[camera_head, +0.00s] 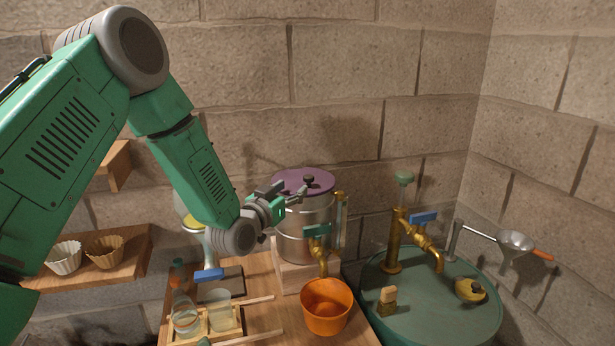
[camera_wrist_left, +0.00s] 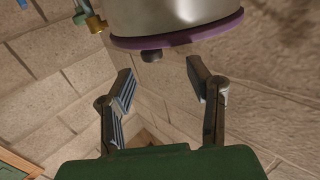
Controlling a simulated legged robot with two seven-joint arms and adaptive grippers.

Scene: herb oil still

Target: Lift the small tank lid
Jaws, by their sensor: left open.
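The small tank (camera_head: 305,228) is a metal cylinder on a wooden block. Its purple lid (camera_head: 288,181) sits on top with a dark knob (camera_head: 308,179) in the middle. My left gripper (camera_head: 296,194) is at the tank's top, in front of and slightly left of the knob. In the left wrist view the picture is upside down: the purple lid (camera_wrist_left: 210,31) and its knob (camera_wrist_left: 151,56) show beyond the open fingers (camera_wrist_left: 160,82). The knob lies roughly in line with the gap between the fingers, apart from them. Nothing is held. My right gripper is out of view.
An orange bucket (camera_head: 326,307) stands below the tank's tap (camera_head: 318,240). Glass jars (camera_head: 222,310) stand in a wooden rack at the front. A green drum (camera_head: 440,310) with a brass tap (camera_head: 425,246) is at the right. A stone wall (camera_head: 340,60) rises behind.

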